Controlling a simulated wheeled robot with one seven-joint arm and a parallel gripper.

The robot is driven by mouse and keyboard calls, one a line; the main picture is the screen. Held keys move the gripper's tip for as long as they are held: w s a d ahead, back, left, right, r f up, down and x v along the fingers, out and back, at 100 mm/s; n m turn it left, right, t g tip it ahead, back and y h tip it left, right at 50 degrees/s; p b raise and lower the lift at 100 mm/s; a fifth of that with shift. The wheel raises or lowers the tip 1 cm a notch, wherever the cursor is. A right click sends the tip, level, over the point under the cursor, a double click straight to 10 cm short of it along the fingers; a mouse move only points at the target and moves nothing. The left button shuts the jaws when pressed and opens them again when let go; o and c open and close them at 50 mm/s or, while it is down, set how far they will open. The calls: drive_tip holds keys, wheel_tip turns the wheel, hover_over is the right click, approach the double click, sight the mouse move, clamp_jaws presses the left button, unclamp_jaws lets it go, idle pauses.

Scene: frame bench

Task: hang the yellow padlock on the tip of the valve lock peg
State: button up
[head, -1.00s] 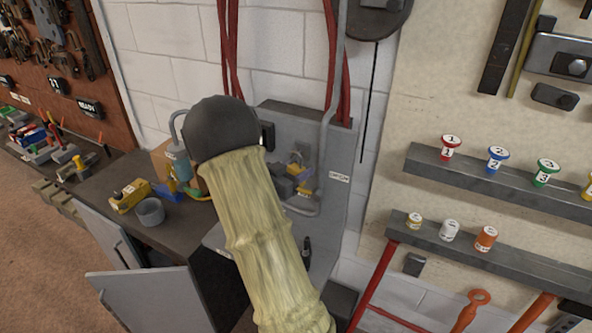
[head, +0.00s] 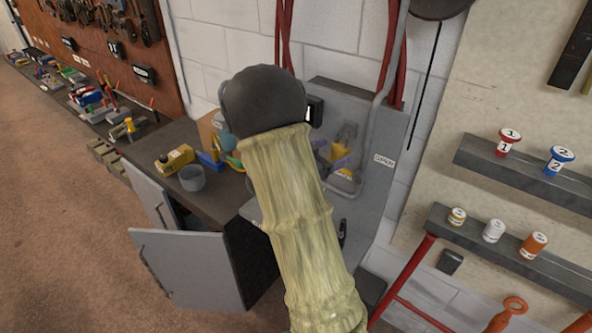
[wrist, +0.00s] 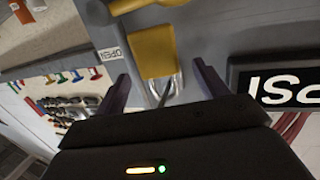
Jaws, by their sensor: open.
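In the wrist view the yellow padlock (wrist: 153,50) is against the grey panel, between the two purple fingers of my open gripper (wrist: 161,82). Its silver shackle points toward my palm. A thin grey rod, perhaps the valve lock peg (wrist: 166,92), shows at the shackle; I cannot tell whether it passes through. Gaps show between the padlock and both fingers. A yellow handle (wrist: 138,4) is just beyond the padlock.
The grey panel (head: 385,125) stands against the white block wall, with a grey pipe and red hoses above. A dark bench (head: 215,205) at left holds a grey cup (head: 192,178) and a yellow block (head: 175,159). A black sign (wrist: 285,85) is close to the right finger.

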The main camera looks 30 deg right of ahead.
drive_tip(key=s+a+r+b, duration=0.1)
drive_tip(key=a+b, duration=0.2)
drive_tip(key=a, duration=1)
drive_tip(key=shift+s, duration=0.35)
drive_tip(key=shift+w, duration=0.1)
drive_tip(key=w+a+f+n+t+y, duration=0.5)
drive_tip(key=w+a+n+t+y, duration=0.2)
drive_tip(key=a+n+t+y, duration=0.4)
drive_tip(key=s+a+f+n+g+y, duration=0.1)
drive_tip(key=s+f+n+g+y, duration=0.1)
drive_tip(key=s+g, duration=0.3)
drive_tip(key=s+a+f+n+g+y, duration=0.2)
drive_tip(key=s+f+g, duration=0.3)
drive_tip(key=s, duration=0.8)
drive_tip(key=shift+s+n+y, duration=0.25)
drive_tip(key=shift+n+y, duration=0.55)
